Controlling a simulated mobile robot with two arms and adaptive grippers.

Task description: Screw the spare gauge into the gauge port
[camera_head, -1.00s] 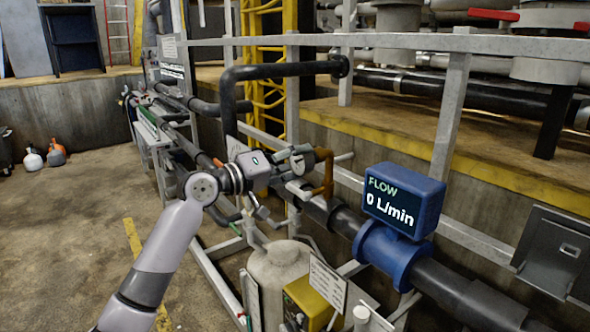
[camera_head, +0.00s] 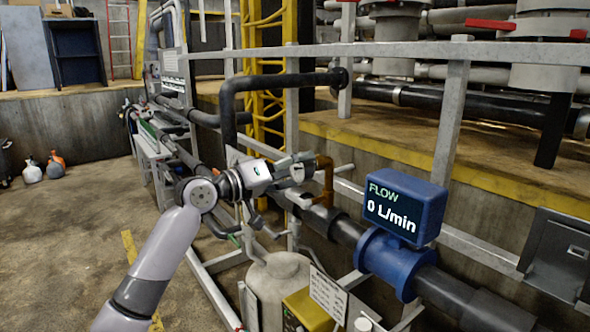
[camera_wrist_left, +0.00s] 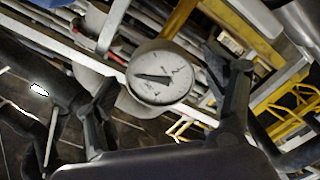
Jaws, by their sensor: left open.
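A round gauge (camera_wrist_left: 160,72) with a white dial and dark needle faces the left wrist camera. It lies between the two spread fingers of my left gripper (camera_wrist_left: 168,88), with visible space on both sides. In the head view my left gripper (camera_head: 290,170) is beside a brown bent pipe (camera_head: 326,178). The gauge is small and partly hidden by the fingers there. The gauge appears to be at this pipe, but I cannot tell how its thread sits in the port. My right gripper is not in view.
A blue flow meter (camera_head: 405,206) reading 0 L/min stands on the dark pipe to the right. A grey tank (camera_head: 278,285) is below the gripper. A grey railing (camera_head: 450,110) and black bent pipe (camera_head: 285,70) are close behind. Open floor lies left.

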